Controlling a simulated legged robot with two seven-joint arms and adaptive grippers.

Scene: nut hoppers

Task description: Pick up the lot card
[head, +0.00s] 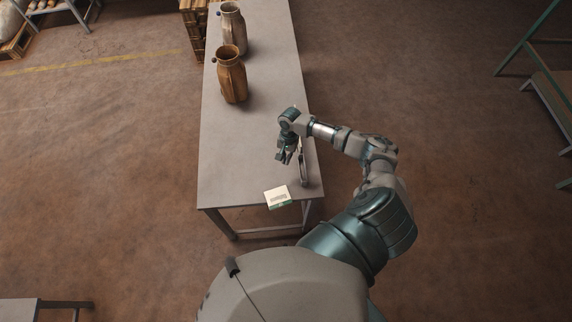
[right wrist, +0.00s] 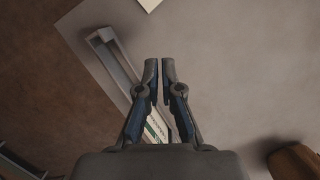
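The lot card (head: 277,196) is a small whitish card with dark print and a green edge, at the near edge of the grey table. A pale corner at the top of the right wrist view (right wrist: 149,4) looks like the same card; the rest is out of frame. My right gripper (head: 285,159) is above the table, beyond the card and apart from it. In the right wrist view its fingertips (right wrist: 159,68) stand close together with a narrow gap and nothing between them. My left gripper is not in view.
The table (head: 235,150) holds a brown jar (head: 232,77) and a paler jar (head: 233,28) at its far part. A long grey object (right wrist: 115,65) lies along the table's edge under my right gripper, with a white and green label partly hidden.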

